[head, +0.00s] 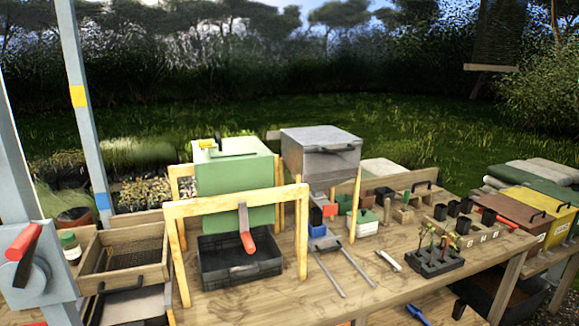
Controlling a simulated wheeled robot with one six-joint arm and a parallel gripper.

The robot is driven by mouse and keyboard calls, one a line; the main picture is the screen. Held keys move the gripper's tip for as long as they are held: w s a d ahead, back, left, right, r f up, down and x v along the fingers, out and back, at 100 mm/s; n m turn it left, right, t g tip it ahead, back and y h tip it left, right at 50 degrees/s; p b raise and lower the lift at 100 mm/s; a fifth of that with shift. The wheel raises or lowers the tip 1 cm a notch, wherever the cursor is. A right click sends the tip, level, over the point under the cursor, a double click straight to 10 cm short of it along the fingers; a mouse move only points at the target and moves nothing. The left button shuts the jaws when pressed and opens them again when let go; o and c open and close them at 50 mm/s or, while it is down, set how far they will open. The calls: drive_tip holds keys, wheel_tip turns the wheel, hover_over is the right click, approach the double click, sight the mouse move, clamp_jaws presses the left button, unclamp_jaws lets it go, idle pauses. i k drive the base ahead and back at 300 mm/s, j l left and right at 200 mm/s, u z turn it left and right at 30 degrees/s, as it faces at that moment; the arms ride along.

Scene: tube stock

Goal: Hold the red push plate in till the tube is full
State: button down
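A small red plate (330,210) shows under the grey lidded hopper (322,150), just in front of its spout; it looks like the push plate. A small black tube (315,216) is close to its left side, above a blue block (317,231). I cannot see into this tube, so its fill level is hidden. I cannot tell whether the plate is pushed in. My gripper is not visible in the head view, and nothing is seen touching the red plate.
Left of the hopper, a green bin (235,185) with a red-handled lever (247,241) stands behind a wooden frame over a black crate (240,284). Two grey rods (357,268) reach forward on the bench. A seedling rack (436,261) stands right; bare bench (400,285) lies in front.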

sight(328, 209)
drive_tip(key=k+l+z, duration=0.1)
drive_tip(key=k, duration=0.35)
drive_tip(key=i+l, duration=0.1)
drive_tip(key=l, duration=0.25)
drive_tip(key=i+j+u, duration=0.1)
drive_tip(key=i, duration=0.8)
drive_tip(key=i+j, duration=0.1)
drive_tip(key=i, duration=0.8)
drive_tip(key=j+u, duration=0.05)
